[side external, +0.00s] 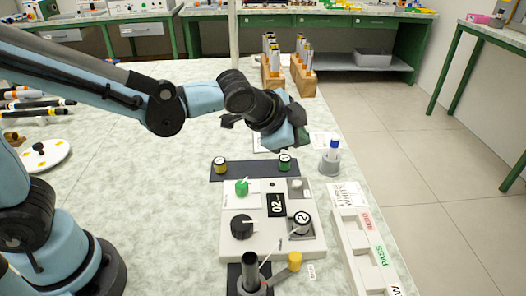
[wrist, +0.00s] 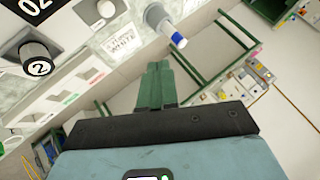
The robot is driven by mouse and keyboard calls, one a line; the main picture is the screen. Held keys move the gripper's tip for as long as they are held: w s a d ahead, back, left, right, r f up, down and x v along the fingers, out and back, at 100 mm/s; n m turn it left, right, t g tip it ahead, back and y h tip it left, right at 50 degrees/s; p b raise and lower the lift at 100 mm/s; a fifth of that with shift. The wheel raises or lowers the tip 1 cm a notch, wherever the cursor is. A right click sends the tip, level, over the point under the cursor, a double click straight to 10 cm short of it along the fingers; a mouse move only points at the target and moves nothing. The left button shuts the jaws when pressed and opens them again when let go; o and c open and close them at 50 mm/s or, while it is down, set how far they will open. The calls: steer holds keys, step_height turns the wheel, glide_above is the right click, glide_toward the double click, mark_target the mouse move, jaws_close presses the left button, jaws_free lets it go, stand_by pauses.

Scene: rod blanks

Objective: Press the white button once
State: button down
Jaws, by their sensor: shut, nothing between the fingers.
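The control panel (side external: 233,250) lies on the bench. A small pale round button (side external: 296,183) sits on a grey square at its upper right; I take it for the white button. In the wrist view a white round top (wrist: 106,8) on a grey base shows at the upper edge and looks like the same button. My gripper (side external: 302,138) is above and beyond the panel, apart from it, tilted. In the wrist view its green fingers (wrist: 157,68) are together, with nothing between them. A card reading WHITE (side external: 345,195) lies right of the panel.
The panel carries a green knob (side external: 241,187), black knob (side external: 241,226), 02 display (side external: 277,205) and knob marked 2 (side external: 301,219). A blue-capped pen holder (side external: 330,160) stands near my gripper. A sorting tray (side external: 350,245) lies right; wooden racks (side external: 273,72) stand behind.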

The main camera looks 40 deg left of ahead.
mark_target(294, 185)
steer(key=shift+f, duration=0.15)
steer(key=shift+f, duration=4.3)
steer(key=shift+f, duration=0.1)
steer(key=shift+f, duration=0.3)
steer(key=shift+f, duration=0.5)
steer(key=shift+r, duration=0.95)
